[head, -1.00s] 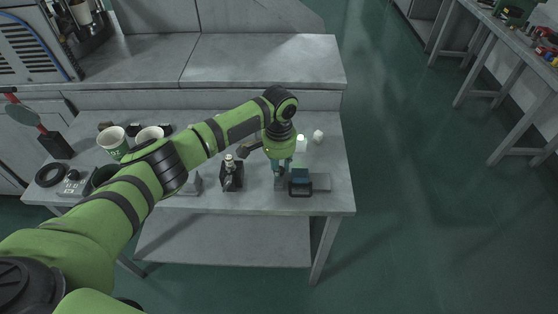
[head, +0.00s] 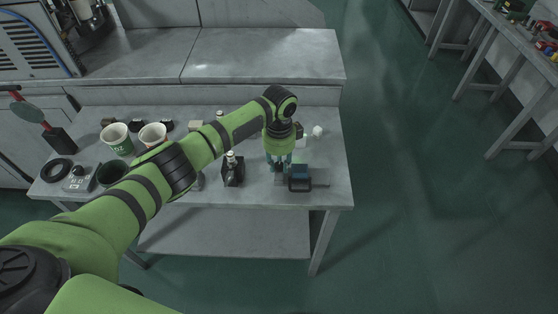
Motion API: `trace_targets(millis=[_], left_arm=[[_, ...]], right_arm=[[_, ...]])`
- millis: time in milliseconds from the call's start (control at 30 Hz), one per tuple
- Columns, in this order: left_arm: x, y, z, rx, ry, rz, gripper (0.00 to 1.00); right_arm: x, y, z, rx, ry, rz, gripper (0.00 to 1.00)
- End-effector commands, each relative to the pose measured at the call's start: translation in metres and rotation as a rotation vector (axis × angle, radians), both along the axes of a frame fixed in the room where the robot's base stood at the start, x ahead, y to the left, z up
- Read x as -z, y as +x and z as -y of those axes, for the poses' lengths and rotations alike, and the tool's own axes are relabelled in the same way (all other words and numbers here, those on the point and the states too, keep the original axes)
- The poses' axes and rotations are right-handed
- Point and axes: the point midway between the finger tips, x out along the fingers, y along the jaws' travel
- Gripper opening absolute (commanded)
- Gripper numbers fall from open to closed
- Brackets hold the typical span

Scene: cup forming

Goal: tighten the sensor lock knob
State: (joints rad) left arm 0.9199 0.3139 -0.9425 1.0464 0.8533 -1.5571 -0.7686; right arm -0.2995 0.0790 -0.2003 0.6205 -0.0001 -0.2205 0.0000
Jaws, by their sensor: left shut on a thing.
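My left gripper (head: 279,168) points down over the right part of the grey workbench (head: 330,160). Its fingers are shut at the left side of a small dark device with a blue top (head: 300,172) and a dark frame-shaped front. The sensor lock knob is too small and too covered by the fingers to make out; the grip is where it would sit on this device. My right gripper is not in view.
A dark fixture with a pale top (head: 232,170) stands left of the gripper. Paper cups (head: 117,139) (head: 153,134), a black ring (head: 60,170) and a grey box (head: 79,179) are farther left. A white piece (head: 318,131) lies behind. The bench's right end is mostly clear.

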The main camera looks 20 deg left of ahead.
Motion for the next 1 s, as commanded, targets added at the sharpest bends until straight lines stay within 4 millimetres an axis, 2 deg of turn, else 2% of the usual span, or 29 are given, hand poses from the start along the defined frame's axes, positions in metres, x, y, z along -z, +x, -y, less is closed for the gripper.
trace_targets(millis=[300,833,867,900,1000], left_arm=[[-0.0024,0.0019,0.0012,0.119,-0.003,0.007,0.00],[-0.0025,0.0019,0.0016,0.140,-0.003,0.007,0.00],[-0.0025,0.0019,0.0016,0.140,-0.003,0.007,0.37],[-0.0025,0.0019,0.0016,0.140,-0.003,0.007,0.52],[-0.0019,0.0014,0.0014,0.139,-0.003,0.005,0.52]], right_arm=[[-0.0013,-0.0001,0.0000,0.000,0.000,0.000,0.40],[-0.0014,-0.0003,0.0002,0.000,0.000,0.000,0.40],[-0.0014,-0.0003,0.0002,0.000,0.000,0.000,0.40],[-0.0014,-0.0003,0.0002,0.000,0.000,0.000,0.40],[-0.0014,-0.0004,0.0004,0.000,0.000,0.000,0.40]])
